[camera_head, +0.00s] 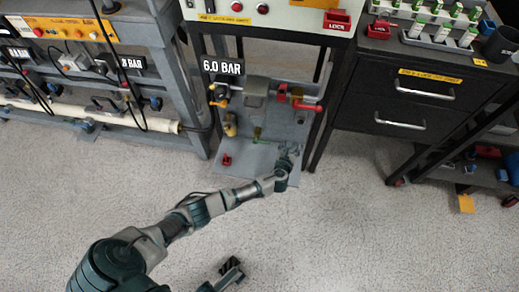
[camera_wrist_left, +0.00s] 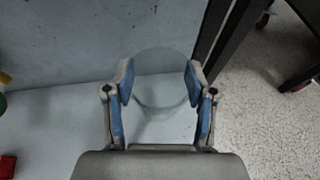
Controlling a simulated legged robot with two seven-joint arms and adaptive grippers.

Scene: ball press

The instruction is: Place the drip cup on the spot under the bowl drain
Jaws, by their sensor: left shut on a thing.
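A clear, see-through cup (camera_wrist_left: 160,78) sits between the blue-padded fingers of my left gripper (camera_wrist_left: 160,88), which is shut on it. The cup is over the pale base plate, right of its middle; I cannot tell whether it touches the plate. In the head view my left gripper (camera_head: 290,158) is at the right part of the base plate (camera_head: 262,160) of the press stand, and the cup is too small to make out. A small green and yellow part (camera_head: 257,134) is at the back of the plate, left of the gripper. The drain and spot are not clear.
A red block (camera_head: 227,160) lies on the plate's left part; its edge also shows in the wrist view (camera_wrist_left: 7,166). A dark stand leg (camera_wrist_left: 228,45) rises close right of the cup. A red-handled valve (camera_head: 306,106) is above. A black drawer cabinet (camera_head: 425,100) stands right.

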